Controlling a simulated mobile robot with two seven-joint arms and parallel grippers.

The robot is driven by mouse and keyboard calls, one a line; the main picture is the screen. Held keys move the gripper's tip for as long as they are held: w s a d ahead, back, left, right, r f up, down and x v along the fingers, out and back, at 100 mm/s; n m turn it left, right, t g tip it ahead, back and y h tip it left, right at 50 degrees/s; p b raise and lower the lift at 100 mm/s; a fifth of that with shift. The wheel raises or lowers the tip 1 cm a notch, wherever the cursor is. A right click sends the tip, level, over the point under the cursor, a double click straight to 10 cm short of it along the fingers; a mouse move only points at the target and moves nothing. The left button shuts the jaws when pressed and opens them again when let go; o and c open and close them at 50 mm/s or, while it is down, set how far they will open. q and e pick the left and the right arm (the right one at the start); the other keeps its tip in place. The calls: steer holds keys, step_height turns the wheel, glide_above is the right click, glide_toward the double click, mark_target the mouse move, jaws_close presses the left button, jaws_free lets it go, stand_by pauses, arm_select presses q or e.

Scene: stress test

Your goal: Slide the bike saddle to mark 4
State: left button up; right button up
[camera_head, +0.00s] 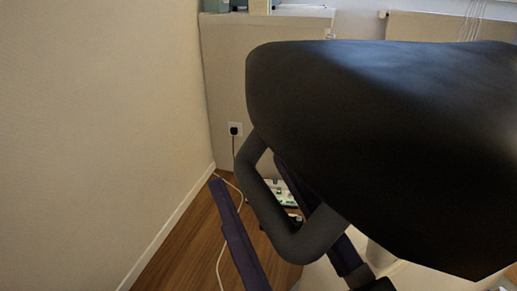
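The bike saddle (390,140) is large, black and smooth. It fills the right half of the head view, very close to the camera. A grey curved bar (292,240) loops out below its left side. A small dark part at the bottom edge, below the saddle, seems to be my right gripper (374,284). Its fingers are not clear, and I cannot tell whether it touches anything. My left gripper is not in view. No numbered mark can be read; the saddle hides much of what lies behind and below it.
A dark purple bar (238,236) slants over the wooden floor (190,241). A plain wall (95,120) stands at the left. A cable runs down from a wall socket (235,129). A white and green object (284,192) lies behind the curved bar.

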steer(key=shift+f, duration=0.1)
steer(key=v, duration=1)
